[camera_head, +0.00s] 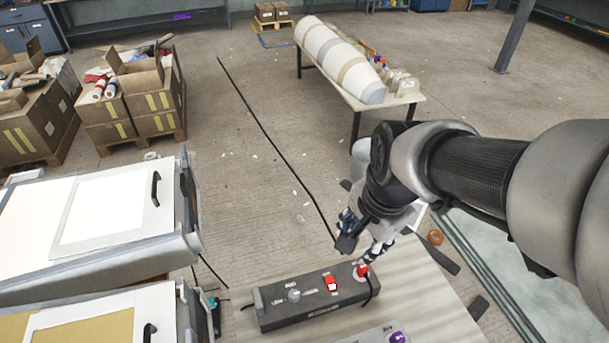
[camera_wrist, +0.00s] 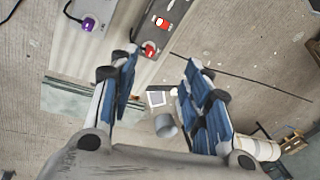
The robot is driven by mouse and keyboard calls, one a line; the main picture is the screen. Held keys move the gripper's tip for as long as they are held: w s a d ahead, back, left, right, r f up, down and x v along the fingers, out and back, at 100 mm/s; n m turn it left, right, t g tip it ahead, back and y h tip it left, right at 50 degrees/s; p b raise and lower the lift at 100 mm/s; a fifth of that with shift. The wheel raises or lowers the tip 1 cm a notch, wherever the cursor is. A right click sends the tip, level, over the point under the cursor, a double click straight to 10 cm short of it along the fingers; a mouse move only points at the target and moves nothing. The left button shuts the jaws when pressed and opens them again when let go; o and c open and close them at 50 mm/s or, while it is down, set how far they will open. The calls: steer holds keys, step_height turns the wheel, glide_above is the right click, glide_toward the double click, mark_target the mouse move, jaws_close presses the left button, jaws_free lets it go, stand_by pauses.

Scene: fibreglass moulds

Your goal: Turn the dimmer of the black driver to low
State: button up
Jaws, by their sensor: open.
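The black driver (camera_head: 318,309) is a long dark box on the bench in the head view. Its grey dimmer knob (camera_head: 293,295) is on the top, left of centre, with small labels around it; I cannot tell where it points. A red rocker switch (camera_head: 330,283) and a red round part (camera_head: 362,271) are farther right on it. My gripper (camera_head: 361,245) is open and empty, above and behind the box's right end. In the wrist view the driver (camera_wrist: 146,32) is at the top, beyond the open fingers (camera_wrist: 160,62); the dimmer is not seen there.
A grey box with a purple knob (camera_head: 397,337) lies in front of the driver; it also shows in the wrist view (camera_wrist: 88,25). A black cable hangs at the driver's right end. White moulds (camera_head: 105,210) stand left of the bench (camera_head: 440,290). An orange round object (camera_head: 435,237) is at right.

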steer(key=w+a+f+m+g+p, duration=0.2)
steer(key=w+a+f+m, duration=0.4)
steer(key=a+f+m, duration=0.15)
steer(key=m+p, duration=0.2)
steer(key=m, duration=0.5)
glide_toward(294, 293)
steer(key=shift+g, duration=0.4)
steer(key=f+b, duration=0.1)
steer(key=f, duration=0.2)
steer(key=f+b, duration=0.1)
steer(key=f, duration=0.1)
steer(key=f+b, duration=0.1)
steer(key=f, duration=0.2)
steer(key=shift+w+a+f, duration=0.2)
steer(key=shift+a+f, duration=0.1)
steer(key=shift+c, duration=0.5)
steer(key=c, duration=1)
